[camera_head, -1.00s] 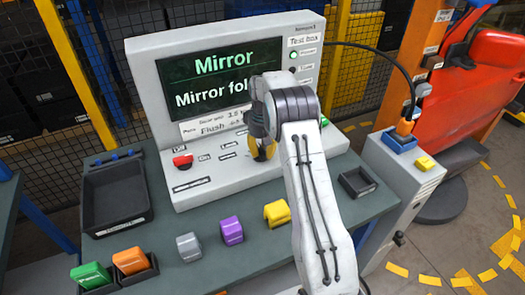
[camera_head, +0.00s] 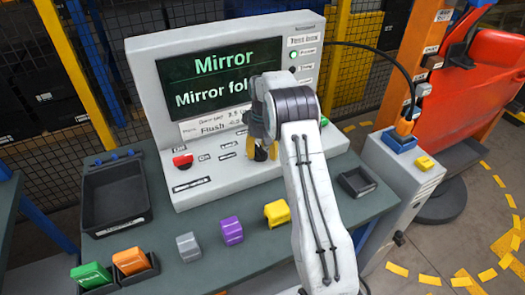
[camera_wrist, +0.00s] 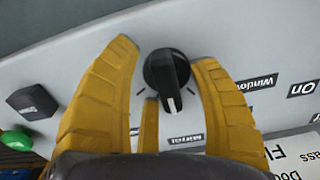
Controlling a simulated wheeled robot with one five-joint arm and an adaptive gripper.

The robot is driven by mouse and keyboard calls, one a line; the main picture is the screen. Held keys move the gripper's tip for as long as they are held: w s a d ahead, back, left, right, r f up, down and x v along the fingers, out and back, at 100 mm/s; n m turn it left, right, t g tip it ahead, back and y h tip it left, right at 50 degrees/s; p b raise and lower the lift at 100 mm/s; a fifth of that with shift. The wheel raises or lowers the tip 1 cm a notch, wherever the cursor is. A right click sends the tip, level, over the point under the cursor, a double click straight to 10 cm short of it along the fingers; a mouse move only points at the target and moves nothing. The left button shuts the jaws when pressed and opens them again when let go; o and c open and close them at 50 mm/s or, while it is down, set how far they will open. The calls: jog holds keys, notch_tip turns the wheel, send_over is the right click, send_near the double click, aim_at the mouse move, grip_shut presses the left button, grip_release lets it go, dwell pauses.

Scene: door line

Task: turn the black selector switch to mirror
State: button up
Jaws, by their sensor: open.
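The black selector switch (camera_wrist: 165,70) shows in the wrist view, a round knob with a raised bar. Its white pointer line is at the bar's lower end, toward the upside-down Mirror label (camera_wrist: 187,139). My gripper (camera_wrist: 167,54) is open, with yellow fingers on both sides of the knob and gaps visible between them and it. In the head view my gripper (camera_head: 261,150) is at the test box panel and hides the switch. The test box screen (camera_head: 222,80) reads "Mirror" and a partly covered second line.
A red button (camera_head: 182,161) is on the panel's left. A black tray (camera_head: 117,222), a small black tray (camera_head: 357,183), and grey (camera_head: 188,247), purple (camera_head: 231,231) and yellow (camera_head: 277,213) blocks are on the bench. A green button (camera_wrist: 16,140) shows in the wrist view.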

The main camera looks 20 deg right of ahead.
aim_at(262, 149)
notch_tip(262, 149, up, 12)
dwell(0.8)
dwell(0.4)
